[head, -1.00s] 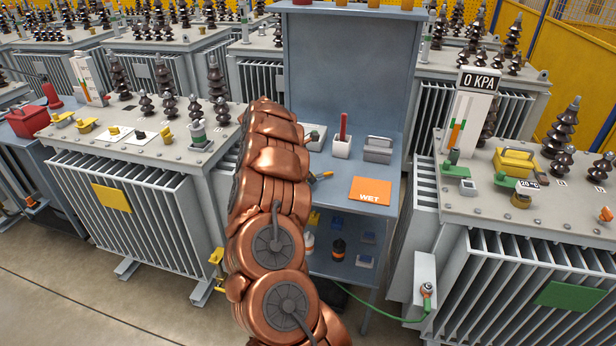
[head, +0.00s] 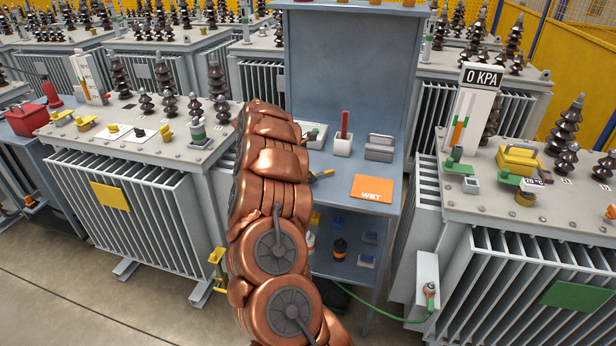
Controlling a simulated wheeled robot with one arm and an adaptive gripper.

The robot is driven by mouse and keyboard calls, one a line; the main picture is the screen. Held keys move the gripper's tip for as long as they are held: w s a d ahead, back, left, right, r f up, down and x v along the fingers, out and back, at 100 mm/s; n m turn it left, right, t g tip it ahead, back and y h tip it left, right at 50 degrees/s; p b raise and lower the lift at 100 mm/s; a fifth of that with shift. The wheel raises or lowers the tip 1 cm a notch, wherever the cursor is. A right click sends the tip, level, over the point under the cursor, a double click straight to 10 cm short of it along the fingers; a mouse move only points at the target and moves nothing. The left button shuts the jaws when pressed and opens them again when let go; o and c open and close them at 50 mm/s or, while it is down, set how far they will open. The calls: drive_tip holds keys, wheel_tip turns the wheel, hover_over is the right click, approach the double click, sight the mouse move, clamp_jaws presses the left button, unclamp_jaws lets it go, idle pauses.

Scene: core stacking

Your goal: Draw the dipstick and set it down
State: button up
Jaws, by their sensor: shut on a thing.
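My copper-coloured arm rises through the middle of the head view, in front of the left side of the workbench (head: 395,205). My gripper is hidden behind the arm, so its fingers and anything in them do not show. I cannot pick out the dipstick for certain. A red upright stick (head: 344,125) stands in a white block (head: 343,147) on the bench. An orange mat marked WET (head: 371,182) lies flat and bare at the bench's front.
A grey lidded box (head: 379,153) stands right of the white block. Finned transformers stand left (head: 150,150) and right (head: 570,205) of the bench, with dark insulators on top. A gauge reading 0 KPA (head: 482,77) stands on the right one. A green hose (head: 385,315) runs low between.

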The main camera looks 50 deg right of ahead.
drive_tip(key=shift+f+b, duration=0.1)
drive_tip(key=shift+b, duration=0.25)
idle(0.3)
drive_tip(key=o, duration=0.7)
drive_tip(key=shift+a, duration=0.1)
drive_tip(key=v, duration=1.2)
drive_tip(key=shift+w+a, duration=0.1)
drive_tip(key=shift+a, duration=0.05)
